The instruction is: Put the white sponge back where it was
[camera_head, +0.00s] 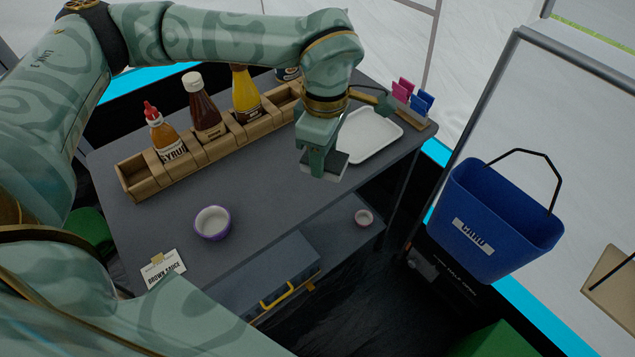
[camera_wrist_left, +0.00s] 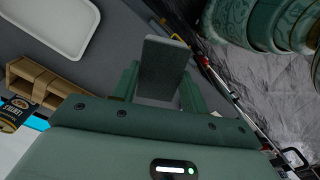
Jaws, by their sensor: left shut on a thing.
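My left gripper (camera_head: 322,160) hangs above the table's right part, in front of the white tray. It is shut on the sponge (camera_head: 326,172), a block with a dark grey face and pale sides. In the left wrist view the sponge (camera_wrist_left: 163,68) sits between the two fingers (camera_wrist_left: 160,92), showing mostly its dark face. The white tray (camera_head: 370,136) lies empty as far as I see, partly behind the gripper; it also shows in the left wrist view (camera_wrist_left: 50,25). My right gripper is not in view.
A wooden rack (camera_head: 135,177) with several sauce bottles runs along the table's back. A purple-rimmed bowl (camera_head: 212,223) and a brown sauce card (camera_head: 164,268) are at the left. A peg holder (camera_head: 412,117) is at the right.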

